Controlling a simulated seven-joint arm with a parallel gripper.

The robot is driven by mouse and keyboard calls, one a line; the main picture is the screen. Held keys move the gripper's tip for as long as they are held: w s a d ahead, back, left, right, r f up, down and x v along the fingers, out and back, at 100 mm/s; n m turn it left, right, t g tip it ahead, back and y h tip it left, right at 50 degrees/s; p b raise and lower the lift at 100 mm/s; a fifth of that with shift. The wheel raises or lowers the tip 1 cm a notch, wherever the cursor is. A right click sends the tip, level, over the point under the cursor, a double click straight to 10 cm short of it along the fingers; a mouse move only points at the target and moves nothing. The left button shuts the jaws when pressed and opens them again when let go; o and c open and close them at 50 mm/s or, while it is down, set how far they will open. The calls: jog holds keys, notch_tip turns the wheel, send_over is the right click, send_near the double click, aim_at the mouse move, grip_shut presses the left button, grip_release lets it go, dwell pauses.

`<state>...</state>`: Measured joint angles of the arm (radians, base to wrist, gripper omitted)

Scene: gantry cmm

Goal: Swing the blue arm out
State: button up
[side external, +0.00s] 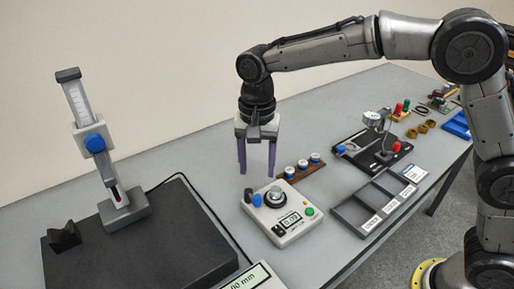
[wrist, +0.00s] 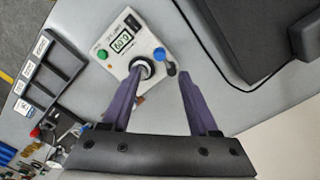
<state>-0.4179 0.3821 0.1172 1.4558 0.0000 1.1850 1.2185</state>
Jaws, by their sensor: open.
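A cream instrument box (side external: 283,225) with a small display, a round silver-and-black dial, a green button and a blue-ended part (side external: 257,200) stands on the grey bench. The blue end also shows in the wrist view (wrist: 159,54), beside the dial (wrist: 145,68), with a dark piece next to it. I cannot tell the full shape of this blue arm. My gripper (side external: 256,173) points down above the box's back edge, its two purple fingers apart and empty. In the wrist view, my gripper (wrist: 160,72) has one fingertip overlapping the dial and the other right of the dark piece.
A height gauge (side external: 92,140) with a blue knob stands on a dark plate (side external: 150,250) at left. A wooden rack (side external: 305,171) of several capped pieces is behind the box. A labelled grey tray (side external: 376,207) and a black fixture (side external: 372,150) lie right.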

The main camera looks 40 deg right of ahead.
jog(key=shift+r, duration=2.35)
jog(key=s+d+r+t, duration=0.4)
jog(key=s+d+r, duration=0.75)
jog(key=d, duration=0.25)
jog(key=s+d+f+n, duration=0.2)
jog(key=s+f+n, duration=0.2)
jog(key=s, duration=0.3)
jog(key=s+d+f+n+t, duration=0.1)
jog(key=s+d+f+n, duration=0.1)
jog(key=s+f+n, duration=0.3)
jog(key=shift+s+d+f+t, duration=0.35)
jog(key=shift+s+f, duration=0.55)
jog(key=shift+s, duration=0.3)
